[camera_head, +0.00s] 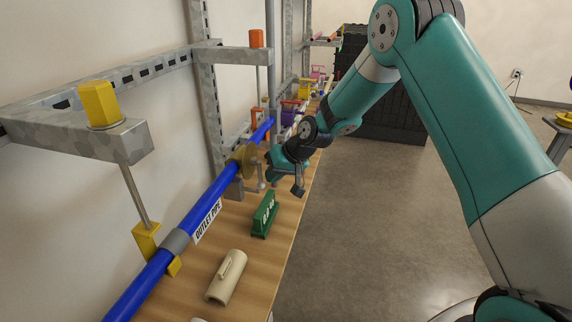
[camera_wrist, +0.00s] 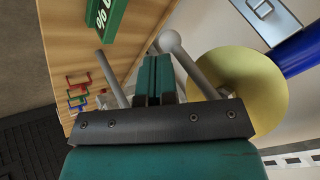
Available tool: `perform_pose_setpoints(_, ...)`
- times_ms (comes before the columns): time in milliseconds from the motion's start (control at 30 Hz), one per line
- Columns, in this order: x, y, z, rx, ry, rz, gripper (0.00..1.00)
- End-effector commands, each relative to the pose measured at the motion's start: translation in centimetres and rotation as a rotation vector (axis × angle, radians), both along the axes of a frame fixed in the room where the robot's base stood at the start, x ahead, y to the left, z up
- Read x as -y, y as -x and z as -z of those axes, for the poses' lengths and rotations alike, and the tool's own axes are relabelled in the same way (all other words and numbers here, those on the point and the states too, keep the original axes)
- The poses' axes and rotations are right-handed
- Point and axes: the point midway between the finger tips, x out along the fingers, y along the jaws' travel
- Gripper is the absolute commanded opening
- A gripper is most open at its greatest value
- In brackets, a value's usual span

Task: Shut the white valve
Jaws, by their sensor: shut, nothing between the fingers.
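My gripper (camera_head: 271,165) is beside the blue outlet pipe, over the left part of the bench. In the wrist view its two dark green fingers (camera_wrist: 155,66) are together with nothing between them. A pale grey-white rod with a ball end (camera_wrist: 170,41), seemingly the white valve's handle, stands just right of the fingertips, in front of a yellow disc (camera_wrist: 250,85). Another pale rod (camera_wrist: 112,76) is left of the fingers. In the head view a small pale lever (camera_head: 261,174) stands by the yellow disc (camera_head: 243,160). Whether fingers and handle touch, I cannot tell. My gripper partly hides the valve.
A green block with white lettering (camera_head: 264,214) and a cream half-pipe piece (camera_head: 227,277) lie on the wooden bench (camera_head: 211,239). The blue pipe (camera_head: 205,205) runs along the wall side, under metal brackets (camera_head: 75,131). Coloured fittings are farther back. Floor right of the bench is clear.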

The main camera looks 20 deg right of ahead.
Motion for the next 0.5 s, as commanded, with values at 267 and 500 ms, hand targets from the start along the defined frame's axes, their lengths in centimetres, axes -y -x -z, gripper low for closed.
perform_pose_setpoints(267,-0.53,-0.02,0.02,0.0,0.001,0.001,0.0)
perform_pose_setpoints(500,-0.91,0.03,-0.02,-0.026,-0.021,0.0,0.0)
